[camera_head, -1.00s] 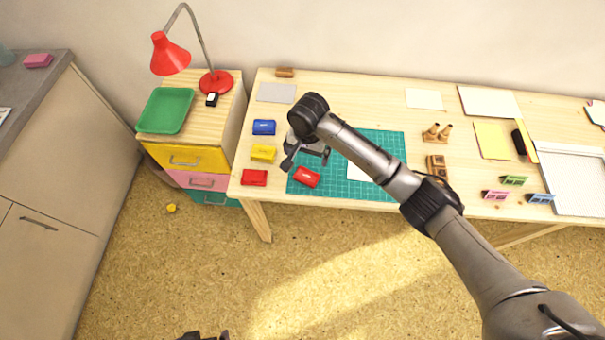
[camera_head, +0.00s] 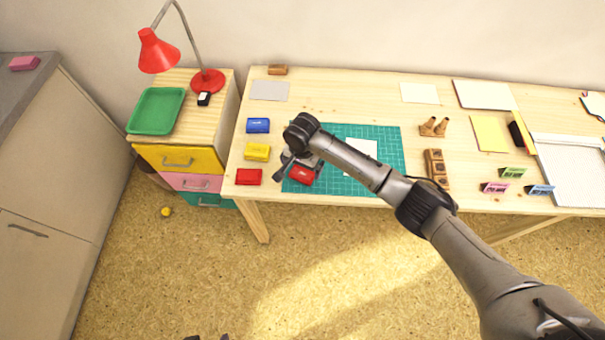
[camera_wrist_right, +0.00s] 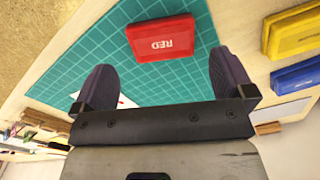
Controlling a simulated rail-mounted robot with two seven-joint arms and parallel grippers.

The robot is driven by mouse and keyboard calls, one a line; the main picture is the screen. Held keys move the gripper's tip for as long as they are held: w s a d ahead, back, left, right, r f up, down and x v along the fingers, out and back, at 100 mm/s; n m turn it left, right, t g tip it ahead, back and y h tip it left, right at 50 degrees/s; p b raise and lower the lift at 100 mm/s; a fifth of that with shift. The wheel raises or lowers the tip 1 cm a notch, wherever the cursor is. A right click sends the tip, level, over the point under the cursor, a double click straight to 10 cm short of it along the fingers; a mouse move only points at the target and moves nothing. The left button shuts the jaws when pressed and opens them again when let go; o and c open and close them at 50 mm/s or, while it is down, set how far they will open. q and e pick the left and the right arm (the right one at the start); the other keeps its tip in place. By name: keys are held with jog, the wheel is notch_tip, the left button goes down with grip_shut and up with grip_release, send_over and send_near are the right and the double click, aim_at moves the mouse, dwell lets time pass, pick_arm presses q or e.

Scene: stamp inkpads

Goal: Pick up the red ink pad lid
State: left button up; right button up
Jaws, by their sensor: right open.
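A red ink pad piece (camera_head: 302,176), which I take for the lid, lies on the green cutting mat (camera_head: 385,150) near its front left. In the right wrist view the red piece (camera_wrist_right: 161,38) shows the word RED on its top. My right gripper (camera_head: 299,170) is open with nothing between its fingers. In the wrist view its two fingers (camera_wrist_right: 164,72) are wide apart, and the red piece appears beyond their tips, between their lines. It does not look gripped. Of my left gripper (camera_head: 207,338), only dark tips show at the bottom edge.
A second red piece (camera_head: 248,177) lies at the table's front left corner, with yellow (camera_head: 257,152) and blue (camera_head: 258,126) pads behind it. A white sheet (camera_head: 361,150) lies on the mat. Wooden stamps (camera_head: 437,168) stand to the right. Table front is bare in places.

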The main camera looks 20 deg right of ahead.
aim_at(302, 175)
notch_tip(302, 175, down, 4)
jog(key=shift+b, duration=0.85)
jog(key=shift+f, duration=0.55)
jog(key=c, duration=0.8)
